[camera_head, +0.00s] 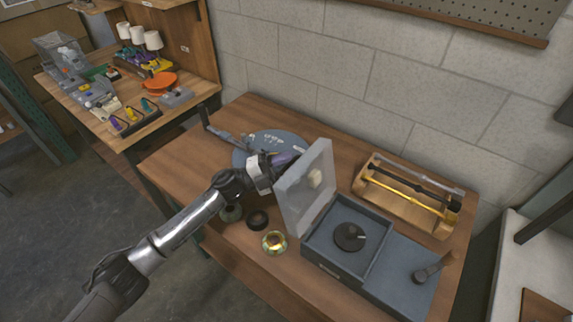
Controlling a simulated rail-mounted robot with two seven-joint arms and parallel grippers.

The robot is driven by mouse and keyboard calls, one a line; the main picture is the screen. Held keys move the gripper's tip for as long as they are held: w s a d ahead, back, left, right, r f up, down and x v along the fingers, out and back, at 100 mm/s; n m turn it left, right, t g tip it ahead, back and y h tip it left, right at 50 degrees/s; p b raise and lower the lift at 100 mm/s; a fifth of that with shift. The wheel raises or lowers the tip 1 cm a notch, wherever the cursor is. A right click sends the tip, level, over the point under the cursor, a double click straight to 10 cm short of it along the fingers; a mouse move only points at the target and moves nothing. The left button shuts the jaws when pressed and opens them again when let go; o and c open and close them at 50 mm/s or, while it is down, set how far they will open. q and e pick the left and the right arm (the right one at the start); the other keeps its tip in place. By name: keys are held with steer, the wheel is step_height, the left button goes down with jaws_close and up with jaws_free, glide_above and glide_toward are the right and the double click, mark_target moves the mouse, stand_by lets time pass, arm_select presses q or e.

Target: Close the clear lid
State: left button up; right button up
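The clear lid (306,188) stands raised, close to upright, along the left edge of a blue-grey box (321,263) on the wooden table. The box is open at the top, with a round black part (349,236) inside. My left gripper (285,162) is at the left, outer side of the lid, near its upper left edge. Its fingertips are partly hidden around a purplish shape, so I cannot tell whether it is open or touching the lid. My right gripper is not in view.
A round blue-grey plate (262,138) with small parts lies behind my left gripper. A black ring (258,219) and a brass-coloured part (274,242) stand at the front edge. A wooden tray (409,193) with rods stands at the back right.

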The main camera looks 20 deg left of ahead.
arm_select(q)
jaws_close()
stand_by(0.4)
